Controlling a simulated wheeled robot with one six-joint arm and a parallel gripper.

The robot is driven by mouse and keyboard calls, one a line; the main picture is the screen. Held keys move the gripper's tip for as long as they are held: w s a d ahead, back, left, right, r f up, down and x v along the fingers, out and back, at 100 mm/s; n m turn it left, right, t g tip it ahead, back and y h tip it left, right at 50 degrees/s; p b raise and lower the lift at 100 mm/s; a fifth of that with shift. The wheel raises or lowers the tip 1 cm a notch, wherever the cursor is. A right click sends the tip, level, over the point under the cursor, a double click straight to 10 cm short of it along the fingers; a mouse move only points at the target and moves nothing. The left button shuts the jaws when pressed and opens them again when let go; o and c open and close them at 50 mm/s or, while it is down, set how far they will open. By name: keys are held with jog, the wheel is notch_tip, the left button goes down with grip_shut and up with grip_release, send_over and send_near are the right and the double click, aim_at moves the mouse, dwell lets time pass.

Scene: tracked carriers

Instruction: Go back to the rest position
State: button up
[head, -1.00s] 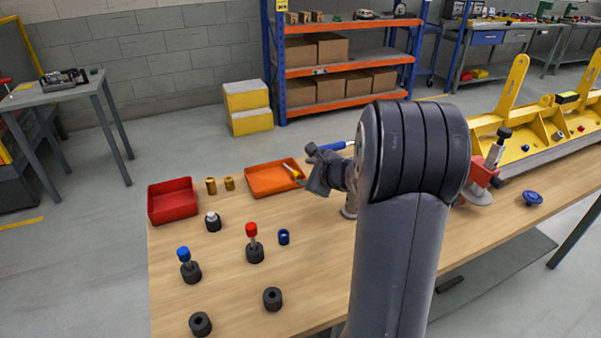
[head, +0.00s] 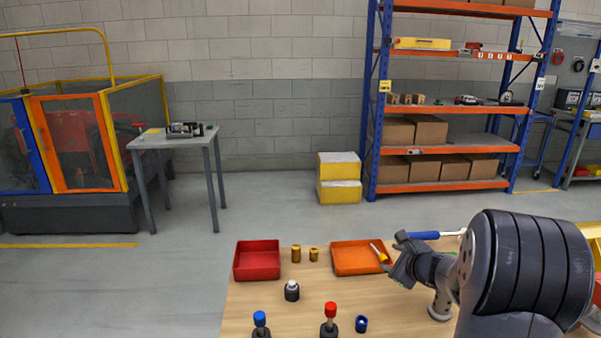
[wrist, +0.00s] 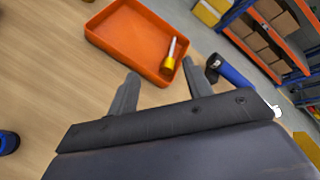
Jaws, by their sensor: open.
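My gripper (head: 398,268) is above the table at the right of the head view, close to the orange tray (head: 344,269). In the wrist view its two fingers (wrist: 160,84) are spread apart with nothing between them. The orange tray (wrist: 112,35) lies just beyond the fingertips there. A yellow-handled tool (wrist: 169,60) with a pale shaft rests in the tray. A tool with a blue handle (wrist: 236,77) lies to the right of the fingers.
On the wooden table (head: 260,318) are a red tray (head: 236,262), two brass pieces (head: 296,254), a black holder with a white top (head: 292,290), blue- and red-topped pegs (head: 330,310) and a blue ring (head: 361,324). Shelving and yellow boxes (head: 338,190) stand behind.

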jog(key=x, duration=0.7)
jog(key=shift+p, duration=0.3)
jog(key=shift+w+r+p, duration=0.25)
jog(key=shift+r+p, duration=0.75)
jog(key=shift+p, duration=0.25)
jog(key=shift+r+p, duration=0.65)
jog(key=shift+p, duration=0.1)
